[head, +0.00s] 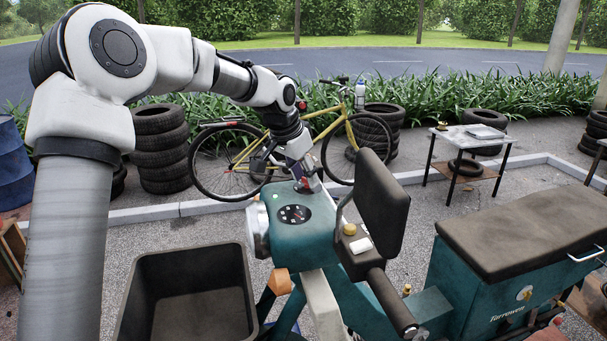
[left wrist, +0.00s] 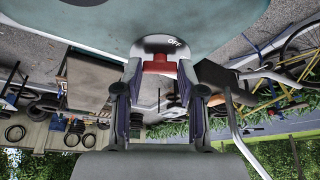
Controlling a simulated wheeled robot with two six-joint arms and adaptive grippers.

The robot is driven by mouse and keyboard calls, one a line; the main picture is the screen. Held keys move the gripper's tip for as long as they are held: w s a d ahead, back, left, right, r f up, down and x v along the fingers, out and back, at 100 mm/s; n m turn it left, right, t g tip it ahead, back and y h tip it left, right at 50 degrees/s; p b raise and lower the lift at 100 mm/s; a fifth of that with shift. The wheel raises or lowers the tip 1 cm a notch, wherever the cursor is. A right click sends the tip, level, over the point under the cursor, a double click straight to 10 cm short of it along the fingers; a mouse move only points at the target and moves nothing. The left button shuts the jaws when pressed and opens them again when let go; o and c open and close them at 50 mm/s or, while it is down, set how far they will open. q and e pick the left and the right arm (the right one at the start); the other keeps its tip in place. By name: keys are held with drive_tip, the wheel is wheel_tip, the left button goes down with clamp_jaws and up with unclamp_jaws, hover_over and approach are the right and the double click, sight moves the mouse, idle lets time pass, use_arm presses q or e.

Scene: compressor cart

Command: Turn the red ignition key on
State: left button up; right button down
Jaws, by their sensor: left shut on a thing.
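The red ignition key (left wrist: 158,65) sits on a pale round plate (left wrist: 155,43) in the left wrist view, with an "OFF" mark to the right of the key. My left gripper (left wrist: 159,72) has one finger on each side of the red key and is shut on it. In the head view the left gripper (head: 303,183) reaches down to the back of the teal console (head: 300,228), with a bit of red showing at its fingertips. Most of the key is hidden there. My right gripper is not in view.
A dark gauge (head: 295,214) is on the console top, close to the gripper. A black mirror-like panel (head: 382,205) stands right of it. A dark open bin (head: 190,270) is at the lower left. A yellow bicycle (head: 240,160) and stacked tyres (head: 160,150) are behind.

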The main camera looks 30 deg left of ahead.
use_arm(q)
drive_tip(key=o, duration=1)
drive_tip(key=shift+f, duration=0.1)
drive_tip(key=shift+o, duration=0.7)
drive_tip(key=shift+w, duration=0.25)
drive_tip(key=v, duration=1.2)
drive_tip(key=shift+w, duration=0.2)
drive_tip(key=shift+s, duration=0.1)
